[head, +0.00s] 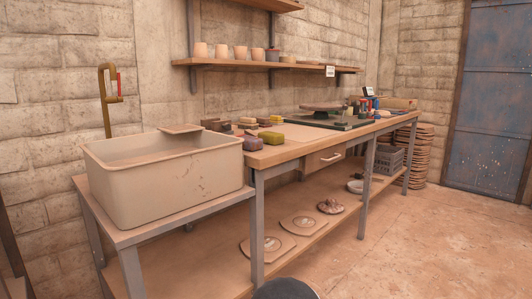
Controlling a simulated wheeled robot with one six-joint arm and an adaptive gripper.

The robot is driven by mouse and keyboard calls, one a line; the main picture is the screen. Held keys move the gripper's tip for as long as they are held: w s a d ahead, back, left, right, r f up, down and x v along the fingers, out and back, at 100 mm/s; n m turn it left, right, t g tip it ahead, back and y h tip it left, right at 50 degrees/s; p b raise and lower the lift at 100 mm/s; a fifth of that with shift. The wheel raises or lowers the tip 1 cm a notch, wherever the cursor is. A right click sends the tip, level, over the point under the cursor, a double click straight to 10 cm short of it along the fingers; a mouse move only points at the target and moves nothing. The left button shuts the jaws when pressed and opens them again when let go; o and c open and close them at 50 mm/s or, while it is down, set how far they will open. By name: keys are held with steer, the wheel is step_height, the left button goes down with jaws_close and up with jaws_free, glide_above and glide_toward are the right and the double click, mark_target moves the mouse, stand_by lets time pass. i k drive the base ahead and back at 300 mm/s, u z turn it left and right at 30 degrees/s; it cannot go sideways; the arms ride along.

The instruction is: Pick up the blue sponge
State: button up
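I cannot make out a clearly blue sponge in the head view. A purple-grey block (257,144) sits at the near front corner of the long workbench (300,146), next to an olive-green block (271,138). Both look like sponges. A yellow block (276,119) and several tan and brown blocks lie further back, towards the wall. My gripper is not in view.
A large beige sink (165,179) with a brass tap (107,95) stands left of the bench. A wall shelf (255,65) holds several cups. The lower shelf (318,233) carries plates and a grey crate (386,159). The floor (420,245) at right is clear.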

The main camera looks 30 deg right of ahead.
mark_target(251, 144)
steer(key=z, duration=0.6)
steer(key=i, duration=0.75)
